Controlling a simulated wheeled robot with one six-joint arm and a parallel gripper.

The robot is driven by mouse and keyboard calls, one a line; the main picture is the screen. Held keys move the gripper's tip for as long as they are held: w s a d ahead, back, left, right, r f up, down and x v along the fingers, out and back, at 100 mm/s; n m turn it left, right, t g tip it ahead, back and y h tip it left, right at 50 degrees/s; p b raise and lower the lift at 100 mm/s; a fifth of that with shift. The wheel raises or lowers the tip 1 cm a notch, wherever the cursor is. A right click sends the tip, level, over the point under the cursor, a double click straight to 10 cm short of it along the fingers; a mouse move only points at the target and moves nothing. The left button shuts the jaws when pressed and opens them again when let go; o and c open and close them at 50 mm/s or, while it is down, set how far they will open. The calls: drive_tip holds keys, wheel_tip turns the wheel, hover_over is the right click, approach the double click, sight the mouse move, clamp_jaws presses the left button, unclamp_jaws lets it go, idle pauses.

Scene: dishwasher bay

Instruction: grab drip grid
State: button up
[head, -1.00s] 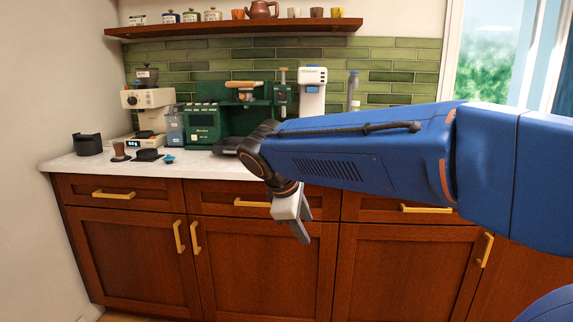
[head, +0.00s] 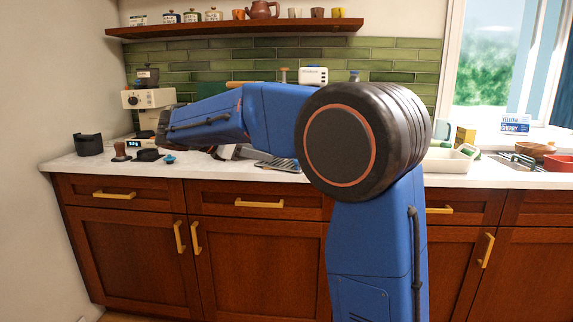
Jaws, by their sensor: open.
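A grey slatted drip grid (head: 281,165) appears to lie on the countertop, below my raised arm and left of my large round joint. Part of it is hidden behind my arm, so I cannot tell exactly what it rests on. The green espresso machine behind it is almost fully covered by my arm. My forearm reaches left across the machine, with its dark wrist end near the grinder. I cannot make out my gripper's fingers; they are hidden behind my own arm.
On the pale counter (head: 85,166) stand a black bin (head: 89,145), a tamper (head: 121,151) and a grinder (head: 148,98) at the left. At the right are a white tray (head: 447,161) and a wooden bowl (head: 535,150). A shelf (head: 235,28) with jars and cups runs above.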

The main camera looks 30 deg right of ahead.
drive_tip(key=shift+s+r+x, duration=0.1)
drive_tip(key=shift+x, duration=4)
drive_tip(key=shift+s+r+x, duration=0.1)
drive_tip(key=shift+s+x, duration=0.05)
drive_tip(key=shift+x, duration=4)
drive_tip(key=shift+r, duration=0.1)
clamp_jaws()
